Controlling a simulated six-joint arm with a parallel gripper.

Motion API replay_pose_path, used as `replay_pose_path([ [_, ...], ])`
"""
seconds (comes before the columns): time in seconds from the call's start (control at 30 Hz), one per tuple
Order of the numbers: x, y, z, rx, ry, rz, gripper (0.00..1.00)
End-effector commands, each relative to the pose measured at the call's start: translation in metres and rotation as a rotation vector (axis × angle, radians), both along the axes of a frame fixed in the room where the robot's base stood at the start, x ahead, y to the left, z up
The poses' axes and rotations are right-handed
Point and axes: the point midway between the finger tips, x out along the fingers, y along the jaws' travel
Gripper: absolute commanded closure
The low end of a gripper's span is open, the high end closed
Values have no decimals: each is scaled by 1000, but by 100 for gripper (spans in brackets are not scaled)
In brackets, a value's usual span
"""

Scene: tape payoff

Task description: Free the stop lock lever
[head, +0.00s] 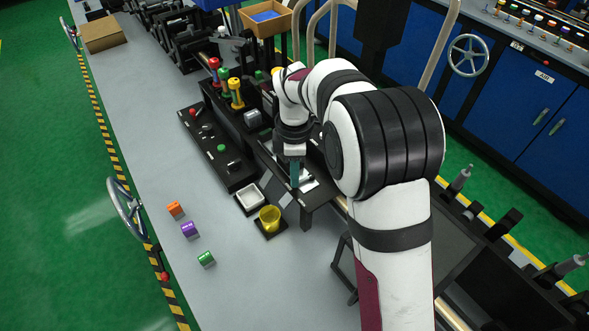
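My gripper (295,178) points down over a black stand with pale sheets, right of the control panels. Its teal finger part is seen from one side, so I cannot tell whether it is open or shut, or whether it touches anything. A low black panel (212,158) to its left carries a red knob (192,113), a green button (221,148) and a small dark-and-silver control (234,165). I cannot tell which part is the stop lock lever; it may be hidden behind my arm or too small to make out.
Red, green and yellow posts (236,93) stand on a raised black block behind. Orange, purple (189,229) and green blocks lie at the front left. The grey bench is clear around them.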

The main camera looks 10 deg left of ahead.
Motion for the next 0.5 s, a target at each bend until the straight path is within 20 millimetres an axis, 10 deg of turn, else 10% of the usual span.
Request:
replay_pose_path([
  [0.5,6,3,3,3,-6,-106,100],
])
